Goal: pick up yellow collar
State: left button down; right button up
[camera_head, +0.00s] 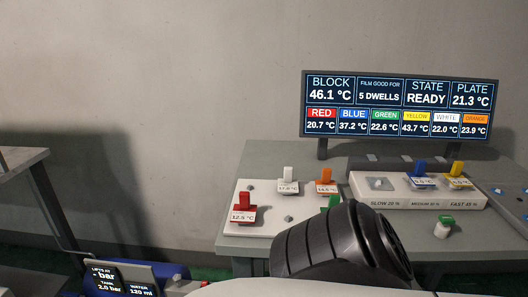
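The yellow collar (457,169) is a small yellow piece with a white label at its foot. It sits at the right end of the white block (395,196), above the lettering "FAST". A blue collar (420,166) stands to its left on the same block. Neither gripper shows in the head view. A black arm link of mine covers the front middle of the table, well to the left of and nearer than the yellow collar.
A white plate (263,222) at the left holds red (244,200), white (287,173) and orange (325,174) pieces. A green piece (332,201) is partly hidden by my arm. A small green-topped white item (446,223) stands in front of the block. A dark device (510,196) lies right.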

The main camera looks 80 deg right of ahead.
aim_at(454, 179)
jog(key=z, duration=2.05)
